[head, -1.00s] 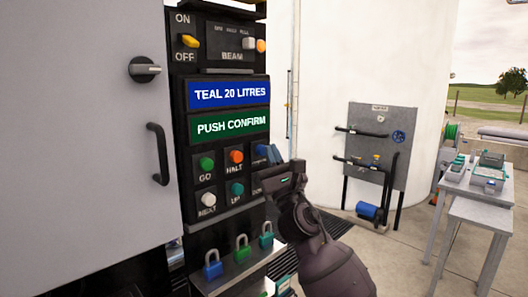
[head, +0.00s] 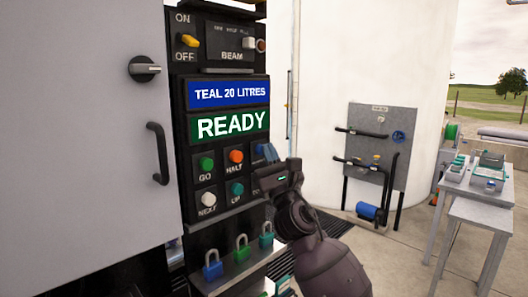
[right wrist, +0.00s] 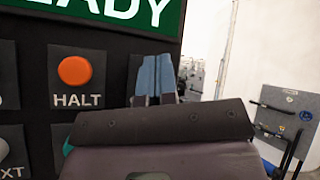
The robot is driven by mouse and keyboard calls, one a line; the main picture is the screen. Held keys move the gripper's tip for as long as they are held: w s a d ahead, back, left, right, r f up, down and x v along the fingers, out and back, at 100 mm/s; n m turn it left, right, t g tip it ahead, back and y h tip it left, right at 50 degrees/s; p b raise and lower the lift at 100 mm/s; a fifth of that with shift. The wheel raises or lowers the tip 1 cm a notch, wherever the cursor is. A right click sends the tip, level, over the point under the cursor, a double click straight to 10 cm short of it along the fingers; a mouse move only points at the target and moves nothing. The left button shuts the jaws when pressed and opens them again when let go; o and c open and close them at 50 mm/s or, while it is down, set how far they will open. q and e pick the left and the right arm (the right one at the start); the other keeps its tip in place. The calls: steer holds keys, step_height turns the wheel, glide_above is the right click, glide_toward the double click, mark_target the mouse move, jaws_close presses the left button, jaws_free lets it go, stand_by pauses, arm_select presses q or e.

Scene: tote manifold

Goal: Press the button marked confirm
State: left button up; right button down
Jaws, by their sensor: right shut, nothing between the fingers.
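A black control panel (head: 228,218) stands at the left of the head view. Its blue display (head: 230,93) reads TEAL 20 LITRES and its green display (head: 228,125) reads READY. My right gripper (head: 267,153) is shut and empty, its blue-grey fingertips at the panel's right button column. They also show in the right wrist view (right wrist: 156,78), right of the orange HALT button (right wrist: 75,71). The button behind the fingers and its label are hidden, so I cannot read confirm or tell if they touch. My left gripper is not in view.
Green GO (head: 206,164), white NEXT (head: 208,199) and teal UP (head: 237,189) buttons sit close by. A grey cabinet door (head: 80,130) is at left. Open floor lies right, before a grey table (head: 480,212).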

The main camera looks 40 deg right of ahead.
steer(key=shift+w, duration=0.15)
stand_by(0.5)
steer(key=shift+s+d+p, duration=0.1)
steer(key=shift+s+p, duration=0.2)
steer(key=shift+s, duration=0.75)
steer(key=s, duration=0.2)
steer(key=s+p, duration=0.1)
steer(key=s, duration=0.2)
steer(key=shift+d, duration=0.2)
stand_by(0.7)
